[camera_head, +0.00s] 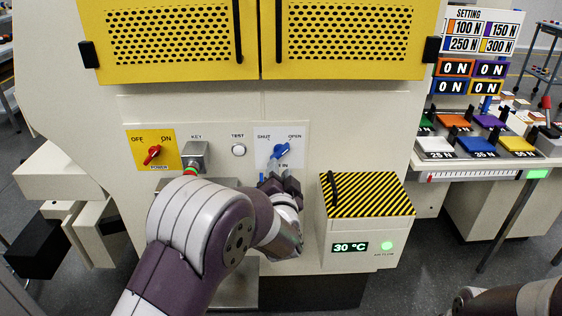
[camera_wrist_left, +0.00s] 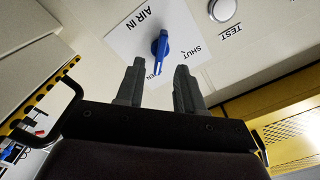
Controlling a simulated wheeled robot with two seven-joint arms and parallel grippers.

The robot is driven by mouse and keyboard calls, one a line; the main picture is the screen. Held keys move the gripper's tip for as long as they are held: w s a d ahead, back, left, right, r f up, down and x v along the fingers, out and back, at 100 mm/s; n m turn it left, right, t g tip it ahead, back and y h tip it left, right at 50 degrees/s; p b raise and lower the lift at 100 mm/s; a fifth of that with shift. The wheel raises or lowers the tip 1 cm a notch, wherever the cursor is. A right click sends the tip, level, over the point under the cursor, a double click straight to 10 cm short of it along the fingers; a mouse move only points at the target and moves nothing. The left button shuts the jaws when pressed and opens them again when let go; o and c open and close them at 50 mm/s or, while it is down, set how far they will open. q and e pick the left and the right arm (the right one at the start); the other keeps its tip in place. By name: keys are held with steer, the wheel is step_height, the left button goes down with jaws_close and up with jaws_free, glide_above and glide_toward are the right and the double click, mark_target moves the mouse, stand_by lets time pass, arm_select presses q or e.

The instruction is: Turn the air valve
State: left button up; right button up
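The air valve is a blue lever (camera_head: 281,151) on a white plate with SHUT at the left, OPEN at the right and AIR IN below. The lever slants up to the right, toward OPEN. In the left wrist view the blue lever (camera_wrist_left: 160,45) shows upside down, ahead of the gap between my fingers. My left gripper (camera_head: 279,180) is just below the valve in the head view.
Left of the valve are a TEST button (camera_head: 238,150), a key switch (camera_head: 195,154) and a red OFF/ON power switch (camera_head: 152,155). A striped box (camera_head: 366,195) reading 30 °C with a lit green AIR FLOW lamp (camera_head: 387,246) juts out at right. Yellow perforated doors (camera_head: 345,40) are above.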

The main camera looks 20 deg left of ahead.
mark_target(280, 153)
arm_select(q)
steer(key=x, duration=0.6)
steer(key=shift+b, duration=0.3)
steer(key=shift+a, duration=0.1)
jaws_close()
